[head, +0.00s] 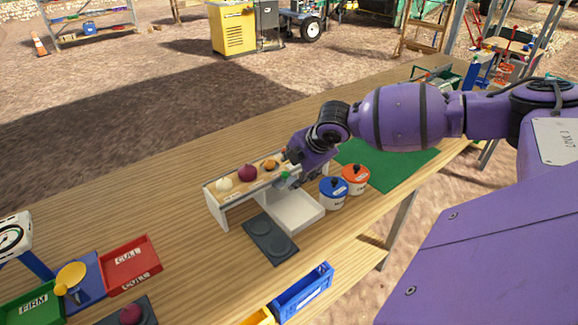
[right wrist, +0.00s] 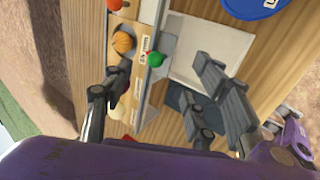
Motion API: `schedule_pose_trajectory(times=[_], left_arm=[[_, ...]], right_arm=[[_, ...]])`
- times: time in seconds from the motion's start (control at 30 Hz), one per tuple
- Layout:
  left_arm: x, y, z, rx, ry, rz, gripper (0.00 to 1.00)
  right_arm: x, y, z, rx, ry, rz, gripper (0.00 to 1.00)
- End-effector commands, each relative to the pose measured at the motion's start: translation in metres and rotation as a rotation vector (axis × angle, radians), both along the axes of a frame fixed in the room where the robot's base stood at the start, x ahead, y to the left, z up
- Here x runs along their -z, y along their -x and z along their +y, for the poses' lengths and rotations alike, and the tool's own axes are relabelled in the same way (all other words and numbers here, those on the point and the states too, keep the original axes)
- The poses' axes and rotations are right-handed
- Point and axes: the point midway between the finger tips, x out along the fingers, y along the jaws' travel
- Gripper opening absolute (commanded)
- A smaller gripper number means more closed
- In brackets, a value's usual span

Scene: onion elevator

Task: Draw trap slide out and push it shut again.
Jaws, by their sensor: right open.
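A white-and-wood onion elevator (head: 224,213) stands on the table with several onions in a row along its top. A green knob (head: 284,175) shows on its front edge near the right end; it also shows in the right wrist view (right wrist: 154,58). I take it for the trap slide's handle; how far the slide is out I cannot tell. A white tray (head: 296,211) lies below in front. My right gripper (head: 291,168) is open over the elevator's right end. In the right wrist view its fingers (right wrist: 160,70) stand either side of the knob, apart from it. My left gripper is not in view.
Two pots, blue-lidded (head: 333,191) and orange-lidded (head: 355,177), stand close right of the tray. A dark two-hollow plate (head: 270,240) lies in front. Red CULL (head: 131,264) and green FIRM (head: 35,306) trays are at lower left. The table behind the elevator is clear.

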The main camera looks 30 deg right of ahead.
Motion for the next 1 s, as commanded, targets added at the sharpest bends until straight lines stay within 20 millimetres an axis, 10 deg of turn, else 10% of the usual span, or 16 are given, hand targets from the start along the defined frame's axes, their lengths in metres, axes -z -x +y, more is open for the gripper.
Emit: schedule_pose_trajectory(times=[0.4,0.8,1.0], left_arm=[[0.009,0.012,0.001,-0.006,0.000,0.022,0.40],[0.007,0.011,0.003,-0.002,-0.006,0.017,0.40],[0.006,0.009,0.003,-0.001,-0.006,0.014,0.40]], right_arm=[[0.052,-0.031,0.003,0.001,-0.002,0.000,0.53],[0.059,-0.036,0.003,0.002,-0.001,-0.001,0.53],[0.059,-0.036,0.003,0.002,-0.001,-0.001,0.29]])
